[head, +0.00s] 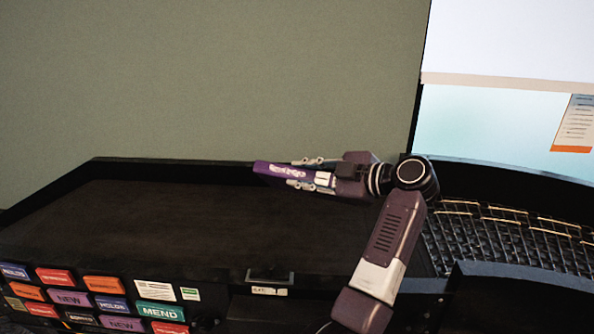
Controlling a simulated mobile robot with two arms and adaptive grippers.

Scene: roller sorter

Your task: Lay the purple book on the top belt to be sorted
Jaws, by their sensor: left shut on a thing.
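The purple book (268,170) is in the head view near the middle, with pale lettering along its visible side. My left gripper (306,174) is shut on it, one finger on each side, and covers its right part. The book is over the far right part of the dark top belt (170,220). I cannot tell whether it touches the belt or is held above it. My right gripper is not in view.
A low black rim (180,161) runs along the belt's back edge. Several coloured labels, including an orange one (104,284), cover the front panel. A curved track of metal rollers (500,240) lies to the right. The belt's left and middle are clear.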

